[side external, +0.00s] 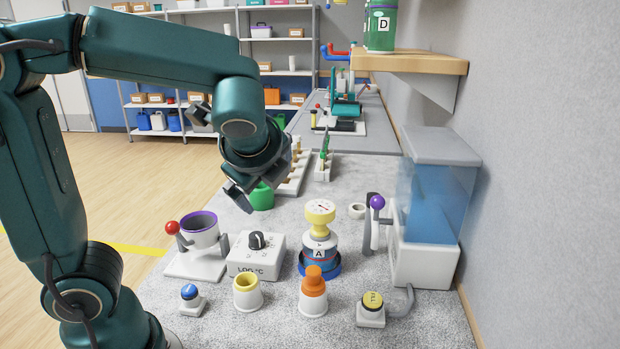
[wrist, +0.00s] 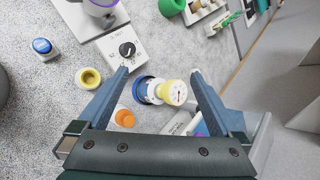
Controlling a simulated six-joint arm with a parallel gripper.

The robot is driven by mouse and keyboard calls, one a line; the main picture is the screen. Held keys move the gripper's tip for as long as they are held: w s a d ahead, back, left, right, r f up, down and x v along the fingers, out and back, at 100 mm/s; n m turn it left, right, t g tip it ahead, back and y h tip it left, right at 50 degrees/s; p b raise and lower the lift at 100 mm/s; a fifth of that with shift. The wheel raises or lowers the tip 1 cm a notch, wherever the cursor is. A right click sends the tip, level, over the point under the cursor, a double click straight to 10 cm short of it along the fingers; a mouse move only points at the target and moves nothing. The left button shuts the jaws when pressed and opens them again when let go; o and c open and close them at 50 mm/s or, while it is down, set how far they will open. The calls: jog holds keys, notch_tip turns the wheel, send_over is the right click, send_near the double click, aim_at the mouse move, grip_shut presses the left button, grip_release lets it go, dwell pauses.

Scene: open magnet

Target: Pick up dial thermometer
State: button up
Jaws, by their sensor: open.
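The dial thermometer (side external: 320,212) is yellow with a round white dial face. It sits upright on top of a bottle labelled A (side external: 319,252), which stands on a blue base. In the wrist view the thermometer (wrist: 174,92) shows between my gripper's two fingers, nearer the right one, with its dial facing up. My gripper (wrist: 159,74) is open and empty. In the side view my gripper (side external: 238,196) hangs above and to the left of the thermometer, apart from it.
A LOG °C dial box (side external: 256,262) and a purple-rimmed cup (side external: 199,232) stand to the left. An orange-topped piece (side external: 313,291) and a yellow-rimmed cup (side external: 247,292) are in front. A blue tank (side external: 435,200) and a wall shelf (side external: 410,62) are at right.

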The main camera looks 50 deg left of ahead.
aim_at(320, 212)
jog(key=w+m+t+y, duration=0.1)
jog(key=w+m, duration=0.2)
jog(key=w+d+m+t, duration=0.1)
jog(key=w+m, duration=0.2)
jog(key=m, duration=0.1)
jog(key=w+m+t+y, duration=0.1)
jog(key=w+m, duration=0.2)
jog(key=m, duration=0.1)
jog(key=shift+w+d+r+t+y, duration=0.2)
jog(key=shift+r+t+y, duration=0.1)
jog(key=shift+r, duration=0.1)
jog(key=f, duration=0.9)
jog(key=shift+w, duration=0.2)
jog(key=shift+w+a+f, duration=0.1)
jog(key=shift+a+f, duration=0.05)
jog(key=shift+f, duration=0.15)
jog(key=shift+x, duration=2.35)
jog(key=shift+r, duration=0.1)
grip_shut()
